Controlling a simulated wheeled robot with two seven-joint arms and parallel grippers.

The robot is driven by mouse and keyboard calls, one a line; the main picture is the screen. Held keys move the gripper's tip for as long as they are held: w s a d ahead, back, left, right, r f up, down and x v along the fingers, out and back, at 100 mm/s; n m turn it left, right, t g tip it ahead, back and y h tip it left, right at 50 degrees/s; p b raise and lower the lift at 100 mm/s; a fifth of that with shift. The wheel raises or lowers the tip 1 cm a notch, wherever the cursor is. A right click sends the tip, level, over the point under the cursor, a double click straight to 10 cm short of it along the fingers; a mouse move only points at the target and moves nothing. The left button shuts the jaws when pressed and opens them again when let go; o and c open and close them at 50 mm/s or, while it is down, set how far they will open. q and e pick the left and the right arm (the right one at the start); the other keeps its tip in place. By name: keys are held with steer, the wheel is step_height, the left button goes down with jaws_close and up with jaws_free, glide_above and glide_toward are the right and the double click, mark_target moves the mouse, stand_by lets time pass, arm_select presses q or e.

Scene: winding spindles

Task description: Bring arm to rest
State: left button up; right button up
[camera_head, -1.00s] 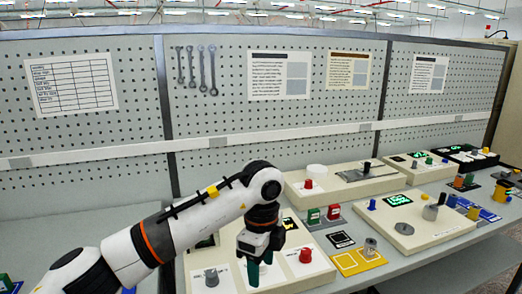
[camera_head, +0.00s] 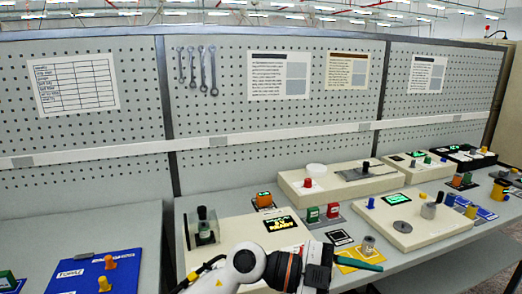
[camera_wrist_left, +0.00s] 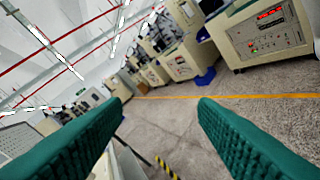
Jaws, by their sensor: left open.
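My left arm comes in at the bottom middle of the head view, low over the front edge of the bench. Its gripper (camera_head: 358,258) points to the right, with a green finger showing beside the yellow mat. In the left wrist view both green ridged finger pads stand wide apart, with nothing between them (camera_wrist_left: 158,105). That view looks out past the fingers onto floor and machines. My right gripper is not in view.
A beige panel (camera_head: 235,229) with a lit display lies beside my arm. A yellow mat (camera_head: 346,268) lies near the gripper. A blue board (camera_head: 85,285) is at the left. A pegboard wall (camera_head: 255,135) closes the back.

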arm_select(q)
steer(key=w+a+r+n+t+h, duration=0.25)
steer(key=a+n+t, duration=0.25)
steer(key=n+t, duration=0.3)
steer(key=w+a+r+n+t+h, duration=0.25)
steer(key=a+n+t, duration=0.25)
steer(key=t, duration=0.4)
steer(key=w+a+f+n+t+y, duration=0.3)
steer(key=a+f+n+t+y, duration=0.1)
steer(key=a+f+n+y, duration=1.35)
steer(key=s+a+f+m+g+y, duration=0.2)
steer(key=s+a+f+g+y, duration=0.2)
steer(key=s+a+f+g, duration=0.5)
steer(key=s+f+m+g, duration=0.15)
steer(key=s+f, duration=0.25)
steer(key=s, duration=0.4)
steer(key=s+f+m+g, duration=0.1)
steer(key=s+f+g, duration=0.25)
steer(key=s, duration=0.45)
step_height(320, 180, down, 28)
steer(key=s+f+g, duration=0.1)
steer(key=s, duration=0.1)
steer(key=s+a+f+g, duration=0.1)
steer(key=s+a+f, duration=0.2)
steer(key=s+f, duration=1.1)
steer(key=shift+s+a, duration=0.15)
steer(key=shift+s, duration=0.8)
